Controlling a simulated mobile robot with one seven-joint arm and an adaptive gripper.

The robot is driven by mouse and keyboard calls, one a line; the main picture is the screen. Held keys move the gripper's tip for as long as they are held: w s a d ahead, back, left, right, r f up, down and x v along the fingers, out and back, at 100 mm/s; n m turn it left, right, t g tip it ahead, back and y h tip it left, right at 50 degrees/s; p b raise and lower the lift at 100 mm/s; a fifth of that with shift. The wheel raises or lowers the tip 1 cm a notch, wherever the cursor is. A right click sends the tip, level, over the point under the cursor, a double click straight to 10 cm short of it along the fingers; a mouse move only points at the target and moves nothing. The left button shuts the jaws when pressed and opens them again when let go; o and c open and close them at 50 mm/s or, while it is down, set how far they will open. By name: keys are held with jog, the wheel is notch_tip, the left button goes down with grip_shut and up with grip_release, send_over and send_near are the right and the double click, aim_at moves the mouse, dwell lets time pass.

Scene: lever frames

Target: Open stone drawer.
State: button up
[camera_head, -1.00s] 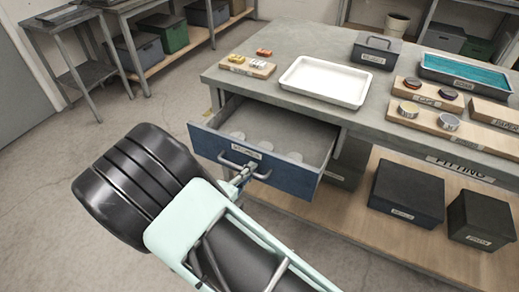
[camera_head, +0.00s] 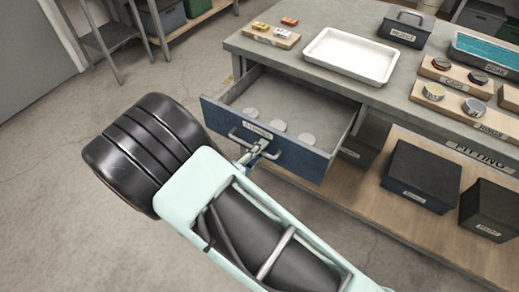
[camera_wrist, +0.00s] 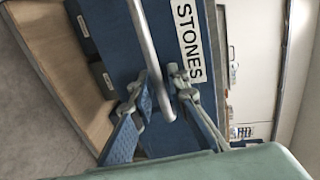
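The stone drawer (camera_head: 300,160) has a blue front and stands well out from the workbench. Three pale round stones (camera_head: 278,125) lie inside near its front. The STONES label (camera_wrist: 187,42) is readable in the wrist view. My gripper (camera_head: 254,152) is at the drawer's bar handle (camera_head: 276,154). In the wrist view, the two fingers of my gripper (camera_wrist: 165,98) sit on either side of the metal handle (camera_wrist: 147,45) and appear closed on it. Finger contact is partly hidden in the head view.
The workbench (camera_head: 320,90) carries a white tray (camera_head: 350,56), small boards with parts and a dark toolbox (camera_head: 405,29). Dark boxes (camera_head: 421,176) stand on the wooden lower shelf. Open concrete floor (camera_head: 60,200) lies to the left of the drawer.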

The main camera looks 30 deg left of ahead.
jog(key=shift+s, duration=0.1)
jog(key=d+v, duration=0.1)
jog(key=v, duration=1)
jog(key=shift+s+a, duration=0.45)
jog(key=shift+r, duration=0.15)
